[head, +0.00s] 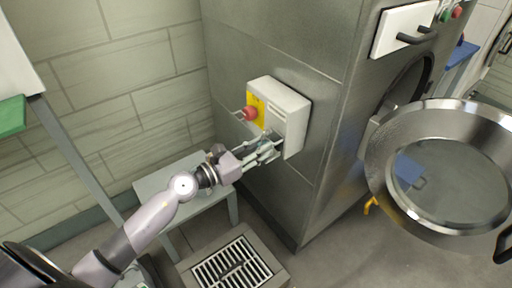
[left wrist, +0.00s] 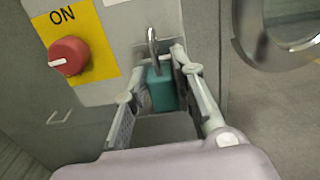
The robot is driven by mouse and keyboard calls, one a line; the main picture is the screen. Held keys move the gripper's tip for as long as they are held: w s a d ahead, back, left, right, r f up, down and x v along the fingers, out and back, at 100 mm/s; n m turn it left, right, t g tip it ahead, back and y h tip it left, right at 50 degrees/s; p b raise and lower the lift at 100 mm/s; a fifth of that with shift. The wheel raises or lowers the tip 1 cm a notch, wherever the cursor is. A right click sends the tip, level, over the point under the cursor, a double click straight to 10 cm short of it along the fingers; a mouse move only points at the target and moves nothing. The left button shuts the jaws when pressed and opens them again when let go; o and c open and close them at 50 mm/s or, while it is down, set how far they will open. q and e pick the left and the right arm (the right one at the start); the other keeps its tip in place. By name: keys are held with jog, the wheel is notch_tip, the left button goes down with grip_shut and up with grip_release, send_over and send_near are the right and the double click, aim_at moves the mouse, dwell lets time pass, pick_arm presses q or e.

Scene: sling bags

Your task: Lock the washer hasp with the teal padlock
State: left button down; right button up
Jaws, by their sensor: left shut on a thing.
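The teal padlock (left wrist: 161,91) is upright between the two fingers of my left gripper (left wrist: 157,78) in the left wrist view. Its metal shackle (left wrist: 152,48) points up against a metal plate, which looks like the hasp, at the edge of the switch box (left wrist: 120,30). I cannot tell whether the shackle passes through the hasp or is closed. In the head view my left gripper (head: 270,150) is at the lower front of the switch box (head: 285,105), shut on the padlock, which is mostly hidden there. My right gripper is not in view.
A red knob (left wrist: 68,56) on a yellow plate marked ON is left of the padlock. The washer's round door (head: 385,190) stands open at the right. A small grey table (head: 165,178) is beneath my left arm, and a floor drain (head: 238,262) lies in front.

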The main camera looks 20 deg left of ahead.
pick_arm(q)
jog(key=shift+w+r, duration=0.15)
jog(key=shift+r, duration=0.2)
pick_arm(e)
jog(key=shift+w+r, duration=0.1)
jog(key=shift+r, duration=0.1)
pick_arm(q)
jog(key=c, duration=1.6)
grip_release()
jog(key=shift+c, duration=0.2)
jog(key=o, duration=0.4)
jog(key=shift+w+d+f, duration=0.25)
jog(key=shift+w+d, duration=0.05)
jog(key=shift+w, duration=0.15)
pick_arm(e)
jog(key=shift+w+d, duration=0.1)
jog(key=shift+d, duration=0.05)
pick_arm(q)
jog(key=shift+f, duration=0.1)
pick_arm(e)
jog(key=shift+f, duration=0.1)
pick_arm(q)
jog(key=o, duration=0.9)
jog(key=shift+s+f, duration=0.1)
jog(key=shift+s, duration=0.1)
